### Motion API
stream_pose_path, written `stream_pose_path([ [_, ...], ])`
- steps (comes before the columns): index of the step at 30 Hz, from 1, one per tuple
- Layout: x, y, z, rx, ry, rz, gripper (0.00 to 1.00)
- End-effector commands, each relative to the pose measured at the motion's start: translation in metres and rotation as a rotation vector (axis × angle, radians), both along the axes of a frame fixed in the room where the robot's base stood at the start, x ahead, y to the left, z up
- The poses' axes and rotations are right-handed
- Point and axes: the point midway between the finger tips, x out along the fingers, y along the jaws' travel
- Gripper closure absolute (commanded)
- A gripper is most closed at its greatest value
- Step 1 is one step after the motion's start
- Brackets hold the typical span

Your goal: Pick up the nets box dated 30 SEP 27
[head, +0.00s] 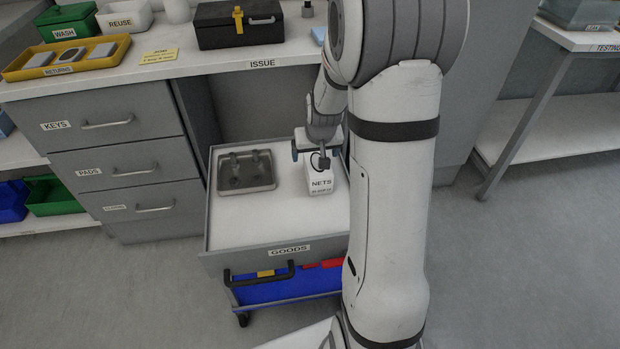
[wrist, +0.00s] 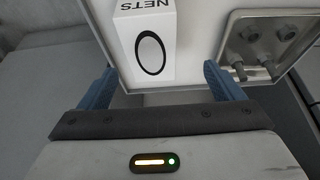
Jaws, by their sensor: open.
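A white nets box (head: 320,184) stands on the white top of the goods cart (head: 240,232). Its front reads NETS, with a smaller date line below that is too small to read surely. My gripper (head: 319,151) is at the box's far side in the head view, partly hiding its upper part. In the wrist view the box (wrist: 147,45) shows NETS and a black oval, ahead of and roughly between the two blue fingers of my open gripper (wrist: 158,78). I cannot tell whether either finger touches it.
A grey metal tray (head: 247,188) with metal fittings lies left of the box on the cart. The ISSUE counter (head: 215,72) stands behind, with a black case (head: 237,25) on it. Drawers (head: 120,150) are at left and the TESTING table (head: 585,42) at right.

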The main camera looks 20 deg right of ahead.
Motion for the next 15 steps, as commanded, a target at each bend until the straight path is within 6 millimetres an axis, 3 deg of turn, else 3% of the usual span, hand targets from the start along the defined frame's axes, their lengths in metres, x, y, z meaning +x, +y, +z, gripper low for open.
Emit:
stream_pose_path([
  [1, 0.003, -0.003, -0.013, -0.001, -0.001, -0.004, 0.13],
  [15, 0.020, -0.013, -0.057, -0.002, -0.006, -0.009, 0.13],
])
